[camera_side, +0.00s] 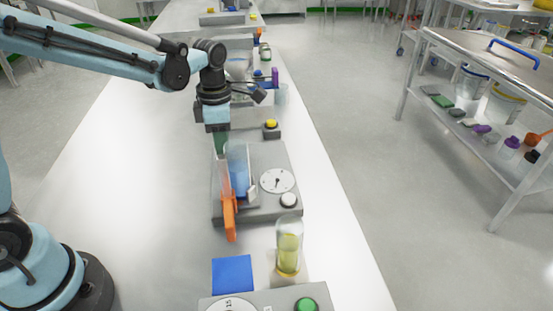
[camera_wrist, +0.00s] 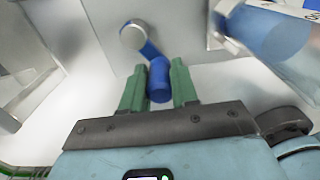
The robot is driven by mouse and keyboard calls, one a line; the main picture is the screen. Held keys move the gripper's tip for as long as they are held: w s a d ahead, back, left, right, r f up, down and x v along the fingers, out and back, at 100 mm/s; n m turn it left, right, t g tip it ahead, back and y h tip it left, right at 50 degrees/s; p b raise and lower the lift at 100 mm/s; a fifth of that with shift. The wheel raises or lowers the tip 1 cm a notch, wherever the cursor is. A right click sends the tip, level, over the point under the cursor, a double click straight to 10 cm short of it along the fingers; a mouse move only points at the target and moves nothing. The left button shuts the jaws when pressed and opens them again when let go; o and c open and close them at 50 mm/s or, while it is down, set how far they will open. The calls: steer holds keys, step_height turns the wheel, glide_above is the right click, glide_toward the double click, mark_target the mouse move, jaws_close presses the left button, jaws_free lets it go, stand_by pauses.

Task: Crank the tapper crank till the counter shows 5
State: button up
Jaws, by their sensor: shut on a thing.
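The tapper crank (camera_wrist: 150,50) is a blue arm on a round grey hub, ending in a blue handle (camera_wrist: 159,82). My gripper (camera_wrist: 158,68) has its two green fingers on either side of that handle, shut on it. In the side view my gripper (camera_side: 221,148) points down at the far left part of the grey tapper unit (camera_side: 262,158); the crank is hidden there. The unit has a round white dial (camera_side: 278,181) with a dark pointer; I take it as the counter, but its figures are too small to read.
A yellow-filled vial (camera_side: 289,250) and blue square (camera_side: 232,274) are nearer. A yellow button box (camera_side: 271,128) is behind. The bench's left side is clear.

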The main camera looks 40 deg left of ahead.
steer(key=shift+w+a, duration=0.65)
steer(key=shift+a, duration=0.3)
steer(key=shift+w+a, duration=0.25)
steer(key=shift+w, duration=0.1)
steer(key=o, duration=0.8)
steer(key=shift+a, duration=0.1)
steer(key=shift+r, duration=3.5)
steer(key=shift+s, duration=0.1)
